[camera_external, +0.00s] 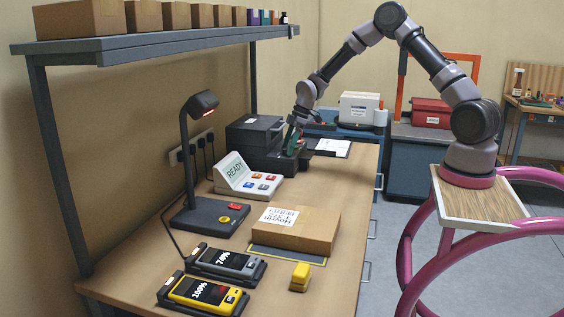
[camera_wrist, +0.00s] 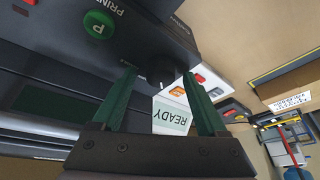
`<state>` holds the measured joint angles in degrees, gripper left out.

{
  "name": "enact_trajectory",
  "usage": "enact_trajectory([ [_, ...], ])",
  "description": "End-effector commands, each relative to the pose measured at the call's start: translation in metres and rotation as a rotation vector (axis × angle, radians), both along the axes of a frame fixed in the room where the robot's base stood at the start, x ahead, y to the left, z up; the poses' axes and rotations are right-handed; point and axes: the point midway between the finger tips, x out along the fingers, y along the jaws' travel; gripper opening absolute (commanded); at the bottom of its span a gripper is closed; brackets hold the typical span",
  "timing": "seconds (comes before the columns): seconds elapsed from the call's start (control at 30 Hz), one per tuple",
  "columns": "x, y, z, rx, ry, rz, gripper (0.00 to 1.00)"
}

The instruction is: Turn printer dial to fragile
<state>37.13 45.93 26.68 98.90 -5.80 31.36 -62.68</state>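The black printer (camera_external: 254,131) stands at the far end of the bench against the wall. A dark dial (camera_wrist: 162,74) with a small pale mark sits on the panel's lower edge. My gripper (camera_external: 292,143) is down at the printer. In the wrist view my gripper (camera_wrist: 160,76) has its green fingers apart, one on each side of the dial. Whether they touch it cannot be told. The dial's labels are not readable, and the dial is hidden in the external view.
A white console (camera_external: 236,170) reading READY stands close in front of the printer. A cardboard box (camera_external: 318,232) lies on a mat nearer the camera, beside a lamp (camera_external: 203,210) and two handheld scanners (camera_external: 203,291). A shelf (camera_external: 150,42) overhangs the wall side.

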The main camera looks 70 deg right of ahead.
Motion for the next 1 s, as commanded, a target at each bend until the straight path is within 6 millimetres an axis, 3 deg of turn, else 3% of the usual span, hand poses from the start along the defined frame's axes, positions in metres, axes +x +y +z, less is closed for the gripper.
enact_trajectory([
  [0.03,-0.0001,-0.0002,0.0000,0.000,0.000,0.000,0.57],
  [0.17,-0.0001,-0.0001,0.0001,0.000,0.000,0.000,0.07],
  [0.2,-0.0001,-0.0001,0.0001,0.000,0.000,0.000,0.00],
  [0.57,-0.0010,0.0001,0.0000,-0.001,0.001,-0.054,0.00],
  [1.0,-0.0025,0.0036,0.0003,-0.003,0.001,-0.390,0.00],
])
